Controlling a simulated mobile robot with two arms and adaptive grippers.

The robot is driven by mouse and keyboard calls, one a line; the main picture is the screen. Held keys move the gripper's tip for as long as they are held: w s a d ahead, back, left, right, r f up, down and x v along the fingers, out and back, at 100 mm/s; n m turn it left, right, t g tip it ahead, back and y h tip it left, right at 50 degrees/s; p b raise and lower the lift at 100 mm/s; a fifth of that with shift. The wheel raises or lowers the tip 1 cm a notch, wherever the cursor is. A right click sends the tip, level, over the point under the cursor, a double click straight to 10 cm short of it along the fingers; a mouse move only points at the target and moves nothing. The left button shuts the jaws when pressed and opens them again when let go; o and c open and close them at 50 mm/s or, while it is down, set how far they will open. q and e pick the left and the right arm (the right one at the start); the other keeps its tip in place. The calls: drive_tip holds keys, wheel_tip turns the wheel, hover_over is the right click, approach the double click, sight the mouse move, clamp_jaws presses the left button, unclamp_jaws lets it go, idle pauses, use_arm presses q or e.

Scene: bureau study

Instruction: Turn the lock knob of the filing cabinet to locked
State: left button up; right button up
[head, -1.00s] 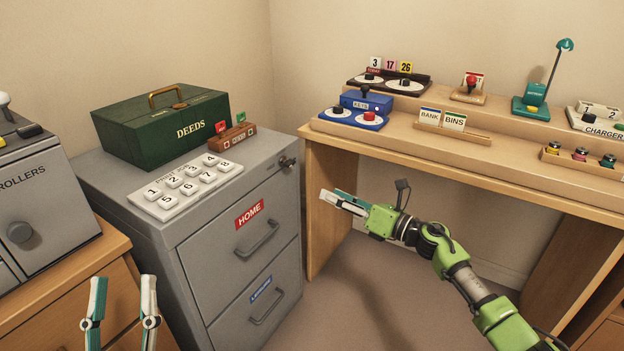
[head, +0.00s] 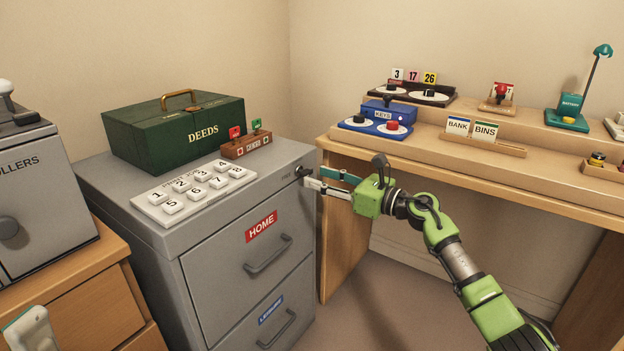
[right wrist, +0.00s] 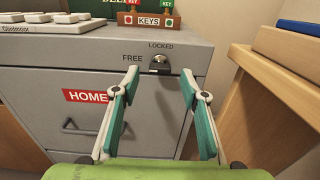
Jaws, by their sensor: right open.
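The grey filing cabinet (head: 160,240) stands left of the desk, with a red HOME label on its upper drawer. Its dark lock knob (head: 303,171) is at the top right corner of the front. In the right wrist view the lock knob (right wrist: 159,63) sits below the word LOCKED and right of the word FREE. My right gripper (head: 332,179) is open in front of the knob. In the right wrist view its fingertips (right wrist: 160,72) are on either side of the knob, apart from it. Of my left gripper, only a pale part (head: 30,330) shows at the lower left; its jaws are hidden.
A green DEEDS box (head: 180,130), a numbered button panel (head: 192,192) and a KEYS block (head: 246,146) stand on the cabinet. The wooden desk (head: 340,235) is close on the right. Floor shows between them and under the desk.

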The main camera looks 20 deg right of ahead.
sight(310, 174)
drive_tip(key=shift+x, duration=1.65)
drive_tip(key=c, duration=1.1)
